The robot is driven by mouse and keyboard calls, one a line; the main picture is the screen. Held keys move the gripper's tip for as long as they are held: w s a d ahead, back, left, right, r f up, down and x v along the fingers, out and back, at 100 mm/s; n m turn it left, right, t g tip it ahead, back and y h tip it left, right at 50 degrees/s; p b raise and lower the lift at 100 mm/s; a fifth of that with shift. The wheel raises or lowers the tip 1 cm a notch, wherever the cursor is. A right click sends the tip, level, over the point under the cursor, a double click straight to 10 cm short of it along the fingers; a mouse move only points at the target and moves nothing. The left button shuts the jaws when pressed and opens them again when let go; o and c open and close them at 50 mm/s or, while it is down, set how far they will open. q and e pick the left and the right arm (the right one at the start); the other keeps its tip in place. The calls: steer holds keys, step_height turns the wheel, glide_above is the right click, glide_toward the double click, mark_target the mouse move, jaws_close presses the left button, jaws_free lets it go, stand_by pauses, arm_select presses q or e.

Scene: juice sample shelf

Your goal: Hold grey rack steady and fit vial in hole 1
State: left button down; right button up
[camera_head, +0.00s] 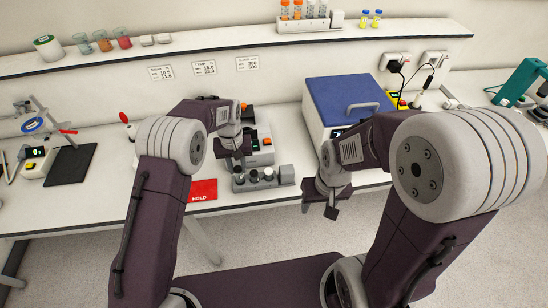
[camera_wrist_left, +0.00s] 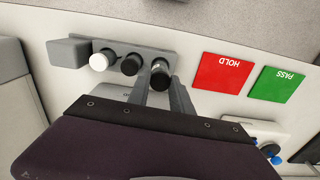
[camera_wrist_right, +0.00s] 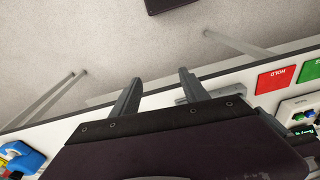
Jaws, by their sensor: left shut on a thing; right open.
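The grey rack (camera_head: 286,174) stands on the bench near its front edge, with a plain block at one end. In the left wrist view the rack (camera_wrist_left: 70,52) holds a white-capped vial (camera_wrist_left: 98,62) and a black-capped vial (camera_wrist_left: 130,64). A third, black-capped vial (camera_wrist_left: 160,68) is at the end away from the block. My left gripper (camera_head: 238,162) is shut on this end vial, its fingers on either side. Its lower end is hidden, so I cannot tell how deep it sits. My right gripper (camera_wrist_right: 156,88) is open and empty, right of the rack and off the bench's front edge.
A red HOLD mat (camera_head: 203,190) lies left of the rack, and a green PASS mat (camera_wrist_left: 277,84) is beside it. A blue-lidded box (camera_head: 345,100) stands behind my right arm. A device with an orange part (camera_head: 266,141) stands behind the rack.

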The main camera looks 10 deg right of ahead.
steer(key=w+f+m+g+y, duration=0.2)
steer(key=w+m+y, duration=0.1)
steer(key=w+m, duration=0.85)
steer(key=m+y, duration=0.4)
steer(key=m, duration=0.2)
glide_toward(288, 169)
steer(key=x, duration=0.2)
steer(key=shift+t, duration=0.4)
steer(key=shift+s+x, duration=0.2)
steer(key=shift+x, duration=4)
steer(key=shift+f, duration=0.1)
steer(key=c, duration=0.9)
steer(key=shift+o, duration=0.2)
